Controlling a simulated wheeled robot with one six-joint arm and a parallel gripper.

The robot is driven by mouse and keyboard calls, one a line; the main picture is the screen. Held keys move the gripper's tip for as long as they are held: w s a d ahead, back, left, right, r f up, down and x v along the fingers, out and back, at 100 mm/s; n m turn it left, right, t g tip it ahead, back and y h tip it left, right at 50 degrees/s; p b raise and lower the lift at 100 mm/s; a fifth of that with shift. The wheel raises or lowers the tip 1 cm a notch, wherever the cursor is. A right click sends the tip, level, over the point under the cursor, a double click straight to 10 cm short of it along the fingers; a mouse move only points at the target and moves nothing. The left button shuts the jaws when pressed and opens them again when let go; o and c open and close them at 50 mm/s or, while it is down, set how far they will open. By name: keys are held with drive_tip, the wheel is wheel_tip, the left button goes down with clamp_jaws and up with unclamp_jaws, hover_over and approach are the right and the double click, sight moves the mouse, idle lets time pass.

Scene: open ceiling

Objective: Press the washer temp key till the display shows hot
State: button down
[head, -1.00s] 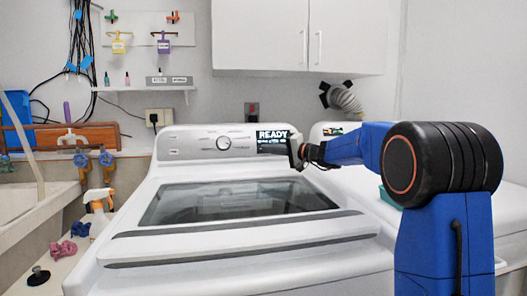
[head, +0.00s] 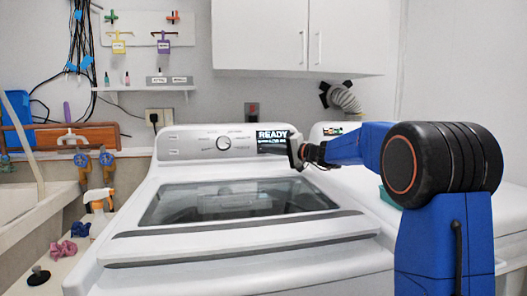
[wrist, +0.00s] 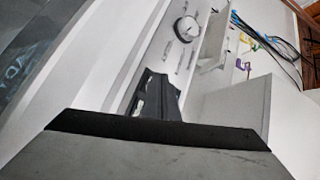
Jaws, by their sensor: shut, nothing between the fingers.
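The white washer (head: 240,235) stands in the middle of the head view, with a dark glass lid and a raised control panel at the back. Its display (head: 272,141) shows READY in large letters, with a smaller line below that I cannot read. My gripper (head: 298,152) is shut and empty at the right end of the panel, just right of the display. I cannot tell whether it touches the panel. The temp key cannot be made out. In the wrist view my gripper (wrist: 155,98) is close to the light panel, and the washer dial (wrist: 187,28) lies beyond it.
A second white appliance (head: 362,185) stands to the right, partly behind my arm. A spray bottle (head: 99,210) and small coloured items stand on the ledge at left, beside a sink. White cabinets (head: 300,35) hang above. The space over the washer lid is clear.

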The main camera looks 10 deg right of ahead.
idle(0.4)
drive_tip(key=shift+w+f, duration=0.15)
drive_tip(key=shift+w, duration=0.25)
drive_tip(key=shift+w, duration=0.3)
idle(0.6)
drive_tip(key=shift+s, duration=0.15)
idle(0.3)
drive_tip(key=shift+s, duration=0.55)
drive_tip(key=shift+r, duration=0.2)
drive_tip(key=shift+s+r, duration=0.3)
drive_tip(key=shift+s, duration=0.5)
drive_tip(key=shift+s+r, duration=0.25)
drive_tip(key=shift+s, duration=0.5)
drive_tip(key=shift+s+r, duration=0.3)
drive_tip(key=shift+s, duration=0.5)
